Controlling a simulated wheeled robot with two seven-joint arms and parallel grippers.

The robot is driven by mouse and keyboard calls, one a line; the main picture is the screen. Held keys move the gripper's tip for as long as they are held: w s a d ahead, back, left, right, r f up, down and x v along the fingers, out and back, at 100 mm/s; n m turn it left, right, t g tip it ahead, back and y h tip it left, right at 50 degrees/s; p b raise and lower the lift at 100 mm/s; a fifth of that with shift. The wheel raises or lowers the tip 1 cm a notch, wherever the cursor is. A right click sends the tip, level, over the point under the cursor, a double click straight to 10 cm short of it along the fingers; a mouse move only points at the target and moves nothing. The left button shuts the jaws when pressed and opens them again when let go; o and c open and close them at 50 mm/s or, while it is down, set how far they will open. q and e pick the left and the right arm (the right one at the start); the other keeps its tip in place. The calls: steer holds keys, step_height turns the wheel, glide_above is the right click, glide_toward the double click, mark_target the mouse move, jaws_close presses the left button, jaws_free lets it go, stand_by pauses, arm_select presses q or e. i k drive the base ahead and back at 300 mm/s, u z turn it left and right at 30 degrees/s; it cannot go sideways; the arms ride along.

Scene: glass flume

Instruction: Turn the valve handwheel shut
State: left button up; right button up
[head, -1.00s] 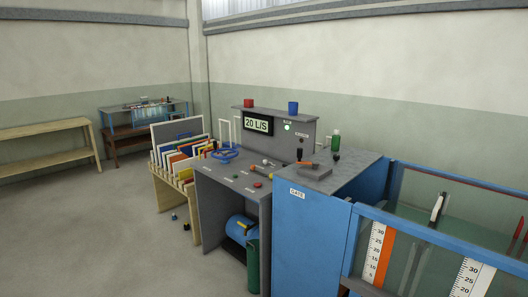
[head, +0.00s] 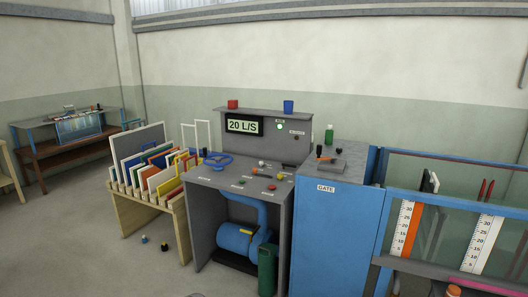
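The valve handwheel is a blue wheel (head: 217,160) lying on the left part of the grey console top (head: 205,175) in the head view. Nothing of mine touches it. Neither of my grippers shows in this view.
A wooden rack (head: 150,208) of upright coloured boards stands left of the console. A blue cabinet marked GATE (head: 330,235) and the glass flume (head: 450,225) stand to the right. Small dark items (head: 164,247) lie on the floor. Open floor (head: 90,240) lies at front left.

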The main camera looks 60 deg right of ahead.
mark_target(218, 160)
steer(key=z, duration=0.95)
steer(key=i, duration=1.65)
steer(key=z, duration=0.95)
steer(key=i, duration=0.3)
